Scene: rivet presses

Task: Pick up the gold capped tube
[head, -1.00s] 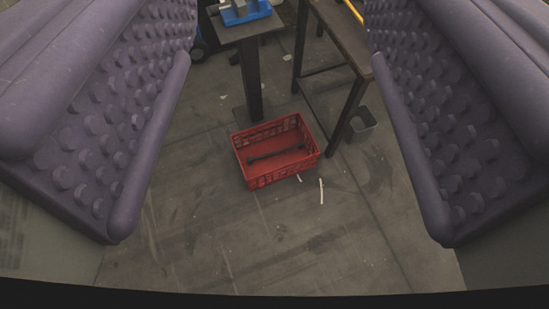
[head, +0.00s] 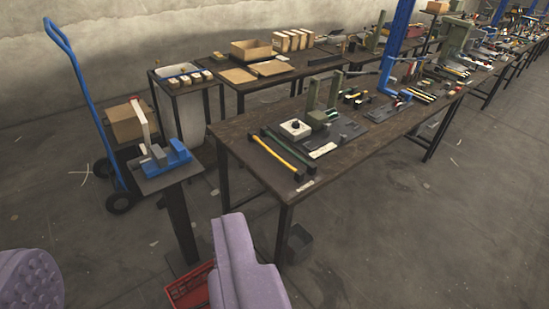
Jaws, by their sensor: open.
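I cannot pick out a gold capped tube for certain in the head view. A small stand (head: 190,84) at the back left bears several small tan blocks and some yellowish bits, too small to tell apart. My gripper (head: 140,265) is open, with one purple padded finger at the lower left and the other at the bottom centre.
A dark workbench (head: 228,141) with tools spans the middle. A blue vise (head: 170,160) stands on a pedestal at left, beside a blue hand truck (head: 75,70) with a cardboard box (head: 128,121). A red crate (head: 190,288) is partly hidden below. Floor is clear at right.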

